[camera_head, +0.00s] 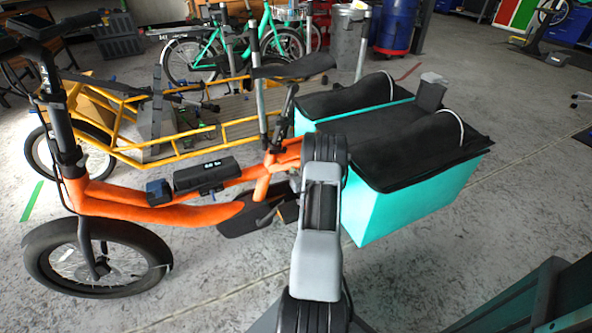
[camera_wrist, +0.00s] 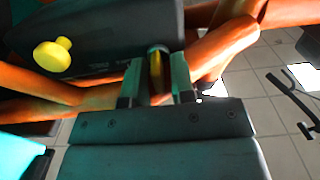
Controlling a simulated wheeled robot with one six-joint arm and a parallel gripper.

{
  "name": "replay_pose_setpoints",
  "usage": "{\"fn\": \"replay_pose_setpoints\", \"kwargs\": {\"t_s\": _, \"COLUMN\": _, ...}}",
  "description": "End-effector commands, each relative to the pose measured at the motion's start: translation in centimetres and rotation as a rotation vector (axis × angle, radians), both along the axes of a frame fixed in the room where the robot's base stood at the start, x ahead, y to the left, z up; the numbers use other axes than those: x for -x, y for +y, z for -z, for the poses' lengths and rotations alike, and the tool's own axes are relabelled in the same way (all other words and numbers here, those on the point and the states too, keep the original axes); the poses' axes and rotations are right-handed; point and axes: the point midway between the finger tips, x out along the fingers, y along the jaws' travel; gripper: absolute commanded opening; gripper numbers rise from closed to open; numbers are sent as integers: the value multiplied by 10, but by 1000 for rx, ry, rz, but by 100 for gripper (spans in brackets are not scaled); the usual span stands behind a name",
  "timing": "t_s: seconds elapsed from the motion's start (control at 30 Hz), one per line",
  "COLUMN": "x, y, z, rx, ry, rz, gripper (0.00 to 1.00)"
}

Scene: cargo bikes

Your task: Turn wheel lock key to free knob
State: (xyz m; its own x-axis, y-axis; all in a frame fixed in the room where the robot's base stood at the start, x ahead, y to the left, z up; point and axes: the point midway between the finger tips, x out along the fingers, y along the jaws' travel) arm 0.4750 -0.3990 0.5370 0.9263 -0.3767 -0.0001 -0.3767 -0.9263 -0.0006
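A dark housing (camera_wrist: 100,35) with a round yellow knob (camera_wrist: 52,54) on its left part fills the upper left of the wrist view, beside orange frame tubes. A yellow key-like piece (camera_wrist: 156,70) with a silvery round end stands out at the housing's lower right. My gripper (camera_wrist: 157,63) has one finger on each side of this piece, with narrow gaps showing; it looks open around it. I cannot tell how the key is turned. In the head view the orange cargo bike (camera_head: 150,208) stands in front of me; my arm hides the gripper, key and knob there.
The bike's turquoise cargo box (camera_head: 400,205) with black covers is right of my arm. A yellow cargo bike (camera_head: 125,152) stands close behind. A dark green object (camera_head: 525,300) is at the lower right. Grey floor at the right is open.

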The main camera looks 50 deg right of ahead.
Motion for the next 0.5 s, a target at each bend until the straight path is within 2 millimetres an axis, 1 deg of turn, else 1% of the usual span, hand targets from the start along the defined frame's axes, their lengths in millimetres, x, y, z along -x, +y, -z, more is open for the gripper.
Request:
{"fn": "replay_pose_setpoints", "kwargs": {"t_s": 0.03, "x": 0, "y": 0, "z": 0, "rx": 0, "ry": 0, "rz": 0, "gripper": 10}}
{"fn": "replay_pose_setpoints", "kwargs": {"t_s": 0.13, "x": 0, "y": 0, "z": 0, "rx": 0, "ry": 0, "rz": 0, "gripper": 1}}
{"fn": "replay_pose_setpoints", "kwargs": {"t_s": 0.37, "x": 0, "y": 0, "z": 0, "rx": -19, "ry": -8, "rz": -1, "gripper": 0}}
{"fn": "replay_pose_setpoints", "kwargs": {"t_s": 0.5, "x": 0, "y": -1, "z": 1, "rx": -75, "ry": -31, "rz": -1, "gripper": 0}}
